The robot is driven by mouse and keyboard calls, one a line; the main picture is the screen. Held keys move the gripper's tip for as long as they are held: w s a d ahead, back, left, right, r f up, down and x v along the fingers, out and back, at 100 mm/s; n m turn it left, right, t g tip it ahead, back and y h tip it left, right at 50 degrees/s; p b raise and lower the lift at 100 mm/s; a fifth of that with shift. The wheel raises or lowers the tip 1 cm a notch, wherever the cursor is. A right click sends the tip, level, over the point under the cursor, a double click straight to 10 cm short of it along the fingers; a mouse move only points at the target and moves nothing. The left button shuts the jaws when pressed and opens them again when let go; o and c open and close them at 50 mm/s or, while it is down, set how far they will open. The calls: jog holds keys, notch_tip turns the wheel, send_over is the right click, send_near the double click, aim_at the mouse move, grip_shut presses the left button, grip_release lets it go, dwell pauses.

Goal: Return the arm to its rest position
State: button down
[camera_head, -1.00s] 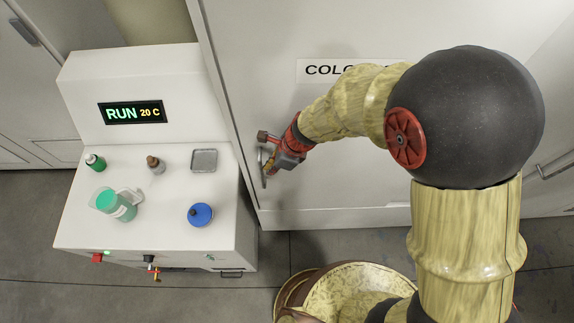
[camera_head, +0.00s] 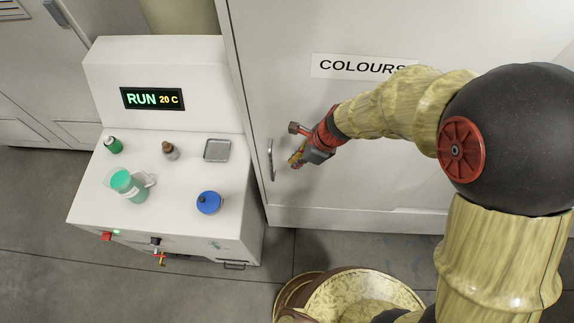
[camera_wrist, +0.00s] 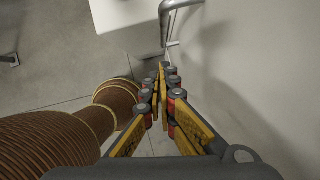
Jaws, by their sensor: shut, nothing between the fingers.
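My gripper (camera_head: 296,158) is shut and empty. In the head view it is just right of the vertical handle (camera_head: 271,160) of the white cabinet labelled COLOURS (camera_head: 340,190), with a small gap between them. In the wrist view the yellow and black fingers of my gripper (camera_wrist: 163,72) meet at their tips, and the grey handle (camera_wrist: 166,20) shows beyond them. My arm is stretched out from the right side of the head view toward the cabinet door, which looks closed.
A white machine (camera_head: 165,85) with a screen reading RUN 20 C stands left of the cabinet. Floor in front is clear.

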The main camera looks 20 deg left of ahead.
jog(key=v, duration=0.7)
jog(key=shift+w+a, duration=0.15)
jog(key=shift+w, duration=0.05)
jog(key=shift+r, duration=0.15)
jog(key=s+d+f+n+t+h+b, duration=0.1)
jog(key=s+d+f+n+t+b, duration=0.1)
jog(key=d+n+b, duration=0.3)
jog(key=s+d+f+n+t+h+b, duration=0.2)
jog(key=s+d+f+n+b, duration=0.1)
jog(key=d+b, duration=1.1)
jog(key=s+d+f+n+t+h+b, duration=0.1)
jog(key=s+d+f+n+t+b, duration=0.1)
jog(key=d+n+b, duration=0.6)
jog(key=s+d+f+b, duration=0.1)
jog(key=s+d+b, duration=0.1)
jog(key=d, duration=0.2)
jog(key=shift+f, duration=0.35)
